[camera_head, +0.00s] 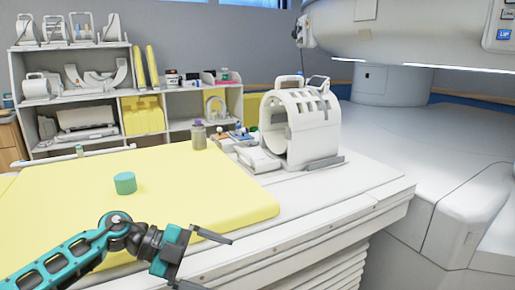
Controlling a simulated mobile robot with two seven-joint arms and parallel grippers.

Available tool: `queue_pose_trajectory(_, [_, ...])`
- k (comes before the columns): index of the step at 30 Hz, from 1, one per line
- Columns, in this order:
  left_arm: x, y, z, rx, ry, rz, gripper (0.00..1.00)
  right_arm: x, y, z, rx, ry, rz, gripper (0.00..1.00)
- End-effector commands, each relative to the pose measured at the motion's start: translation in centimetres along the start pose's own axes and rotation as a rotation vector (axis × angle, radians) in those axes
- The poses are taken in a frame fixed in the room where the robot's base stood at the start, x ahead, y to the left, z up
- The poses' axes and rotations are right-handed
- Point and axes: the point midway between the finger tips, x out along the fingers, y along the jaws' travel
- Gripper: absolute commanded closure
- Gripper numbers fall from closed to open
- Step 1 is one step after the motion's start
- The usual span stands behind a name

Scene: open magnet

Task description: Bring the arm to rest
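My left arm comes in from the lower left. Its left gripper (216,264) is at the bottom, in front of the scanner table's (350,205) near edge, with its fingers spread apart and nothing seen between them. The lower finger is partly cut off by the picture's bottom edge. A teal cylinder (125,183) stands on the yellow mat (215,195), up and left of the gripper and apart from it. My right gripper is not in view.
A white head coil (300,128) stands on the table beyond the mat. A bottle with a purple cap (198,136) and small items are beside it. Shelves (85,145) with coils line the back left. The large white scanner (400,35) is at right. Much of the mat is clear.

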Motion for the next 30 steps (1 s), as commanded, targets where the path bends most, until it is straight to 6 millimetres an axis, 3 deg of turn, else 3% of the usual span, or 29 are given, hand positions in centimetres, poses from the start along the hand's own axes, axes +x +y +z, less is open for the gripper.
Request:
queue_pose_trajectory(1, [2.0,0.3,-1.2,-0.015,0.065,-0.097,0.04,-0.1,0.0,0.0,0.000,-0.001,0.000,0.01])
queue_pose_trajectory(3, [3.6,0.1,-2.5,-0.039,0.124,-0.249,0.04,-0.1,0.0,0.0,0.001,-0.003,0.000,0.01])
queue_pose_trajectory(6, [4.8,-0.1,-3.6,-0.108,0.166,-0.466,0.04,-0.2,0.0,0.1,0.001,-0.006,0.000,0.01])
queue_pose_trajectory(11, [4.7,1.0,-3.1,-0.291,0.123,-0.787,0.04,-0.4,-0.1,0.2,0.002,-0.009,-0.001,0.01])
queue_pose_trajectory(14, [3.9,3.1,-1.6,-0.445,0.036,-0.950,0.04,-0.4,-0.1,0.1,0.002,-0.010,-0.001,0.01])
queue_pose_trajectory(17, [3.0,6.7,0.2,-0.622,-0.089,-1.072,0.04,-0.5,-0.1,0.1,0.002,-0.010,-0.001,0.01])
queue_pose_trajectory(22, [1.7,15.8,2.6,-0.953,-0.350,-1.162,0.04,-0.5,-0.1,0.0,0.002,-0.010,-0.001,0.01])
queue_pose_trajectory(27, [1.1,24.7,2.5,-1.224,-0.566,-1.127,0.04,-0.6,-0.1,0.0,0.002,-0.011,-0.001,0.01])
queue_pose_trajectory(30, [1.0,28.0,1.9,-1.319,-0.639,-1.091,0.04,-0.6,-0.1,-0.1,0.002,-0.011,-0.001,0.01])
